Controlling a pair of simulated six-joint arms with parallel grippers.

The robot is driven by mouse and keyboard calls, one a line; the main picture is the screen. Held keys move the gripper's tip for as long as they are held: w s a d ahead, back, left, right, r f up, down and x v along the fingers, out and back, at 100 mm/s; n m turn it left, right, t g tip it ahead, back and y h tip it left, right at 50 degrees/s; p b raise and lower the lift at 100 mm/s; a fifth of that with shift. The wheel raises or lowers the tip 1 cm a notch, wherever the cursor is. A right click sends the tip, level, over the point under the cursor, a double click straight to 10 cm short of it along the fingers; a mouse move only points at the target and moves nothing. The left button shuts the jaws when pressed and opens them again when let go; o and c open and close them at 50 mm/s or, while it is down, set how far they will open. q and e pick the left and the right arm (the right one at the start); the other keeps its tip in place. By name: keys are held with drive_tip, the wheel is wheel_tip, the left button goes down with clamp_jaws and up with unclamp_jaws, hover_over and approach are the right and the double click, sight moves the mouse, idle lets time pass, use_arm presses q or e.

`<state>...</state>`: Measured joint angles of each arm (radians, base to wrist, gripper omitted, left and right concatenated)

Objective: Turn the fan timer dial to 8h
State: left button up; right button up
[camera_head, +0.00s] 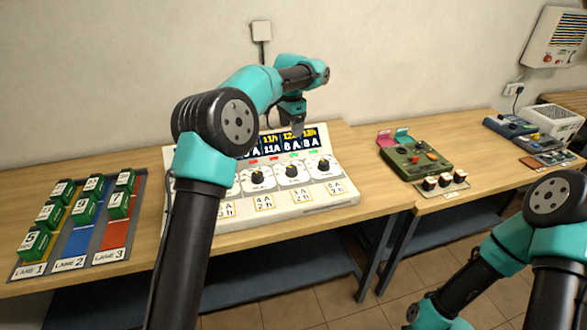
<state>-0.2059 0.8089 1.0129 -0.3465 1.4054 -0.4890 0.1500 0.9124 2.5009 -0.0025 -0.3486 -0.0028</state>
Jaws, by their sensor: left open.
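No dial reads clearly as the fan timer, and no 8h mark is legible. A pale wall box (551,41) with a grille, a small red knob and other small controls hangs at the far upper right; its markings are too small to read. A white charger console (312,197) stands on the bench, with several black dials (291,171) and a lit display partly hidden by my left arm. My left gripper (297,130) is open and empty, pointing down in front of the display. My right arm is at the lower right; its gripper is not in view.
Green battery blocks (88,209) stand on colored lanes at the left. A green device (414,159) with red knobs and small dark-topped cups (445,181) are right of the console. A grey crate (548,120) and other gear stand at the far right. Wood between them is clear.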

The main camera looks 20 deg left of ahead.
sight(292, 167)
use_arm(q)
wheel_tip(292, 167, down, 18)
drive_tip(key=shift+r, duration=0.25)
idle(0.6)
drive_tip(key=c, duration=0.9)
drive_tip(key=shift+n, duration=3)
